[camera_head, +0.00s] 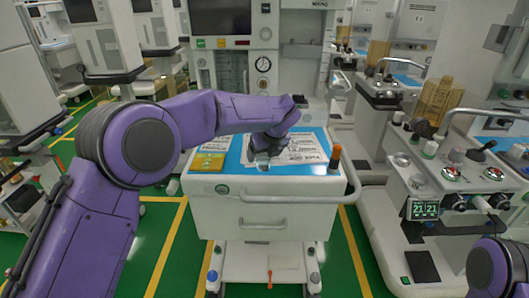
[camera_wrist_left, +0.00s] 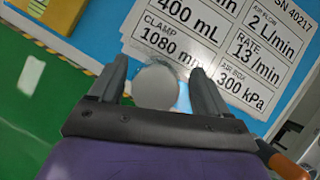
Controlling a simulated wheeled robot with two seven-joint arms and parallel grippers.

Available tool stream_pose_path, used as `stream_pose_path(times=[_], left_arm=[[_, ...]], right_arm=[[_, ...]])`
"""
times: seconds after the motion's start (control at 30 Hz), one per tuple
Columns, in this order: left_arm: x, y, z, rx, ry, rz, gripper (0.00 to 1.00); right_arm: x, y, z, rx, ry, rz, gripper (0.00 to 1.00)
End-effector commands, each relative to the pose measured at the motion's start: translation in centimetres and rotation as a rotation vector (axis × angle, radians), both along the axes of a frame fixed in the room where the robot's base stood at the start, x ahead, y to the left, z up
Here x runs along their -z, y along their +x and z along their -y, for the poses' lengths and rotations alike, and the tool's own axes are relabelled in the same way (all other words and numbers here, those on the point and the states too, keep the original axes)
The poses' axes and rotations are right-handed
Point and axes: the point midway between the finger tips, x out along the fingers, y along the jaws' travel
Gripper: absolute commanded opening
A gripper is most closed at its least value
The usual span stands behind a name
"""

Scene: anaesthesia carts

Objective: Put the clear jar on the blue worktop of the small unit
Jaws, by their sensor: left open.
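The clear jar (camera_head: 262,161) is at the front part of the blue worktop (camera_head: 232,162) of the small unit, below my left gripper (camera_head: 266,147). In the left wrist view the jar's round top (camera_wrist_left: 156,87) shows between the two spread fingers of my left gripper (camera_wrist_left: 161,80), with a gap visible on each side. The jar looks upright and appears to rest on the worktop. Its base is hidden. My right gripper is out of view; only a purple part of my right arm shows at the lower right.
A yellow box (camera_head: 208,161) lies on the worktop's left. Printed label sheets (camera_head: 305,149) cover its middle and right. An orange-topped post (camera_head: 334,158) stands at the right front corner. A larger cart with knobs and a display (camera_head: 424,208) stands to the right.

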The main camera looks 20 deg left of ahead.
Motion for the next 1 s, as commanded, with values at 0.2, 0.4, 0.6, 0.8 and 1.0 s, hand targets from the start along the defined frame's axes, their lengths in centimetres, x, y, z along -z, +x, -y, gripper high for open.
stream_pose_path(times=[0.2, 0.4, 0.6, 0.8, 1.0], left_arm=[[-2.0, -0.7, 0.7, 0.001, -0.002, 0.004, 0.77], [-6.6, -2.7, 2.4, 0.001, -0.001, 0.006, 0.77], [-9.8, -4.2, 3.5, 0.001, 0.0, 0.004, 0.77], [-10.6, -4.6, 3.8, 0.001, 0.001, 0.002, 0.77], [-10.6, -4.5, 3.8, 0.001, 0.001, 0.002, 0.77]], right_arm=[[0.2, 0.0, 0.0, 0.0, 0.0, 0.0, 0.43], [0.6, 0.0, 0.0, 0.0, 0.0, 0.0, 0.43], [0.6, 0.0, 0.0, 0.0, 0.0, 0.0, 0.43], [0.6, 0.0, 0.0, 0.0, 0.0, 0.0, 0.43], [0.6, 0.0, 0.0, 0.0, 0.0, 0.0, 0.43]])
